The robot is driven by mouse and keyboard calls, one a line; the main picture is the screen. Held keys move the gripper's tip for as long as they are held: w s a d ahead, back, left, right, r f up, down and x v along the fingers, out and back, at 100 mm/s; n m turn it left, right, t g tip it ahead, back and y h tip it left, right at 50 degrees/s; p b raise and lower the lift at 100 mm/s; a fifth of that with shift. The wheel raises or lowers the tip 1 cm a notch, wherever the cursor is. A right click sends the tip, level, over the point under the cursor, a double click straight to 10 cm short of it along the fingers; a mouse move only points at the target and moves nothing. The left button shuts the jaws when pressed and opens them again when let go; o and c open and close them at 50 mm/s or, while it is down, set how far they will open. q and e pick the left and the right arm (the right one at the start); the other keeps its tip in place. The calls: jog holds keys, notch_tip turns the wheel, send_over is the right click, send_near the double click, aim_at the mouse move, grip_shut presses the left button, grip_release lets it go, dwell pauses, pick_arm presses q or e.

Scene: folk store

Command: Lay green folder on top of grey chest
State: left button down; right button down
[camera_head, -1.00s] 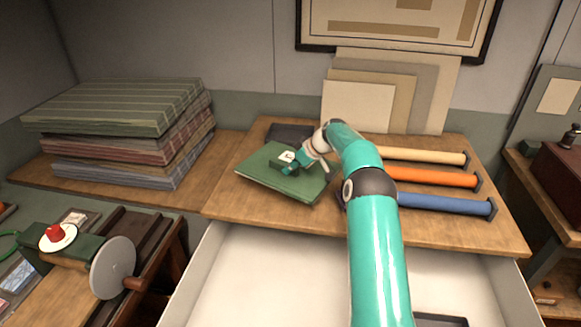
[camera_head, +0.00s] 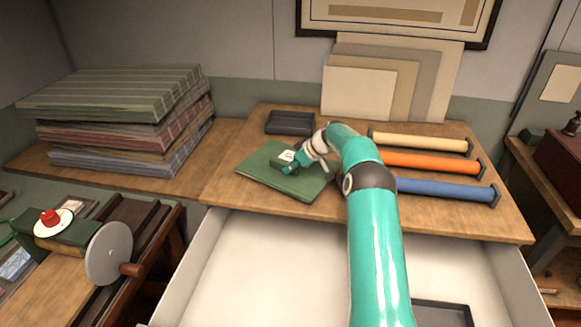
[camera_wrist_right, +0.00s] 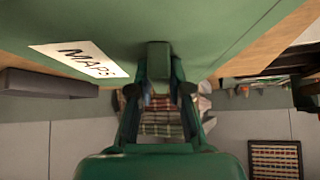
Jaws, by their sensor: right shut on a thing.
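The green folder (camera_head: 268,178) is over the left part of a wooden top, above a pale grey open drawer (camera_head: 270,245); this seems to be the grey chest (camera_head: 225,195). My right gripper (camera_head: 290,168) is shut on the folder from above. I cannot tell whether the folder touches the wood. In the right wrist view the folder's green face (camera_wrist_right: 220,30) fills the top, with a white "MAPS" label (camera_wrist_right: 78,60), and the gripper's fingers (camera_wrist_right: 158,88) meet at its middle. My left gripper is not in view.
A dark tray (camera_head: 290,122) lies behind the folder. Cream, orange (camera_head: 430,163) and blue rolls lie to the right. Pale boards (camera_head: 360,93) lean at the back. A striped stack (camera_head: 120,120) stands left. A crank machine (camera_head: 108,253) is at lower left.

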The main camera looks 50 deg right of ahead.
jog(key=shift+f+b, duration=0.35)
jog(key=shift+b, duration=0.15)
jog(key=c, duration=1)
grip_release()
jog(key=shift+s, duration=0.1)
jog(key=v, duration=1.1)
jog(key=shift+s+d+r, duration=0.1)
jog(key=shift+s+r, duration=0.15)
jog(key=shift+r, duration=0.05)
